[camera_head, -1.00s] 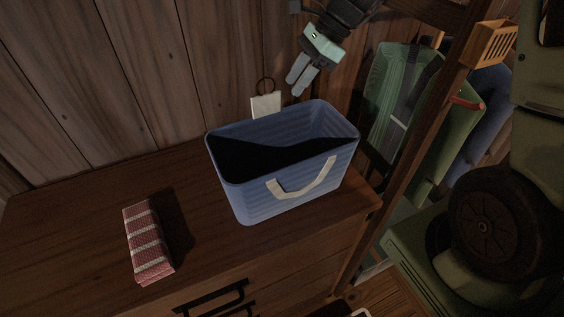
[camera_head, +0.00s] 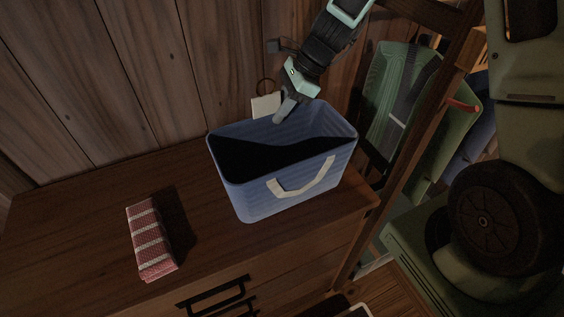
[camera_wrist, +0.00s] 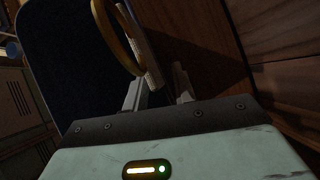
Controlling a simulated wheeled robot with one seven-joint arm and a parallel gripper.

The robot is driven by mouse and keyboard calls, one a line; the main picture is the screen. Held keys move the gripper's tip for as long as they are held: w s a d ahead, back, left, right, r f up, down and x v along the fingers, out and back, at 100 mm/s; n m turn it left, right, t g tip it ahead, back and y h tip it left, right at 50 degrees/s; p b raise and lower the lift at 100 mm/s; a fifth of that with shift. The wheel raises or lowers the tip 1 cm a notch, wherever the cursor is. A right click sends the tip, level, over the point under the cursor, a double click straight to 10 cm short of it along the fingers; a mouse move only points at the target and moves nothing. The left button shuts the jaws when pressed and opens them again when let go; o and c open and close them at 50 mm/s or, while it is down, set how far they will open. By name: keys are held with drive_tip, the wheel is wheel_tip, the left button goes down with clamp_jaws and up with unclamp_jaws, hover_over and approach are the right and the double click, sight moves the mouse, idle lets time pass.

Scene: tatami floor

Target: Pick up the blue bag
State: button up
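The blue bag (camera_head: 265,199) stands upright and open on the brown dresser, with a pale strap handle (camera_head: 302,186) on its front side. Its dark inside looks empty. My gripper (camera_head: 282,114) points down at the bag's back rim, left of its middle. In the wrist view my gripper (camera_wrist: 157,90) shows its two fingers with a gap between them. The bag's dark blue side (camera_wrist: 70,60) lies left of the fingers there. I cannot tell whether the fingers touch the rim.
A pale flat piece with a loop (camera_head: 264,105) is behind the bag, close to my gripper. A red and white striped bundle (camera_head: 150,240) lies on the dresser (camera_head: 85,215) at left. A plank wall stands behind. At right are a wooden post (camera_head: 408,165) and a green bin (camera_head: 398,85).

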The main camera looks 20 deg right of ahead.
clamp_jaws()
idle(1.2)
